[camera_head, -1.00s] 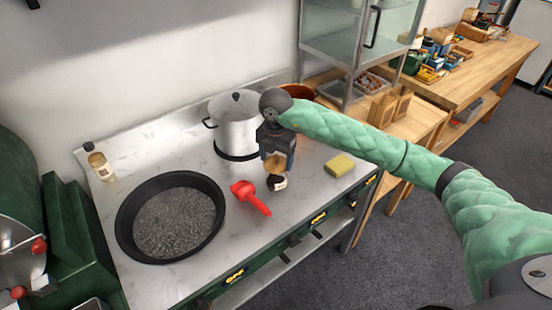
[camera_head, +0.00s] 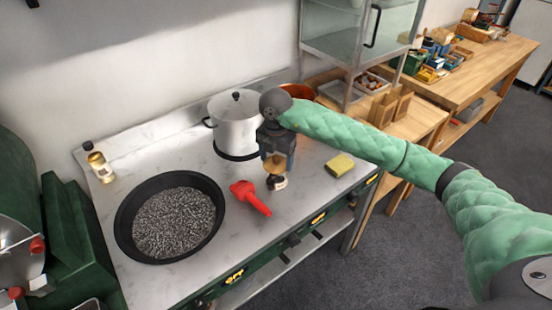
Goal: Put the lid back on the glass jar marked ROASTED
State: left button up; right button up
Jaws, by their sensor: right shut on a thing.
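My right gripper (camera_head: 276,160) points down over the steel worktop, in front of the white pot. It is shut on a small tan piece (camera_head: 275,165), which may be the lid. A small white and dark item (camera_head: 277,183) shows directly under the tan piece. I cannot tell whether the two touch, or whether the lower one is the jar. No ROASTED marking is readable. A small bottle or jar (camera_head: 101,167) with a dark cap and yellowish contents stands at the worktop's left back. My left gripper is not in view.
A wide black pan (camera_head: 124,232) with grey granular contents lies at the left of the worktop (camera_head: 268,232). A red scoop-like tool (camera_head: 249,196) lies just left of my gripper, a yellow sponge (camera_head: 340,165) to its right. The white pot (camera_head: 234,125) stands close behind.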

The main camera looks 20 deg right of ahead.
dwell(0.8)
jog(key=o, duration=1)
jog(key=shift+o, duration=0.4)
jog(key=shift+r, duration=0.15)
jog(key=shift+r+p, duration=0.9)
jog(key=shift+r, duration=2.45)
jog(key=shift+c, duration=0.2)
grip_shut()
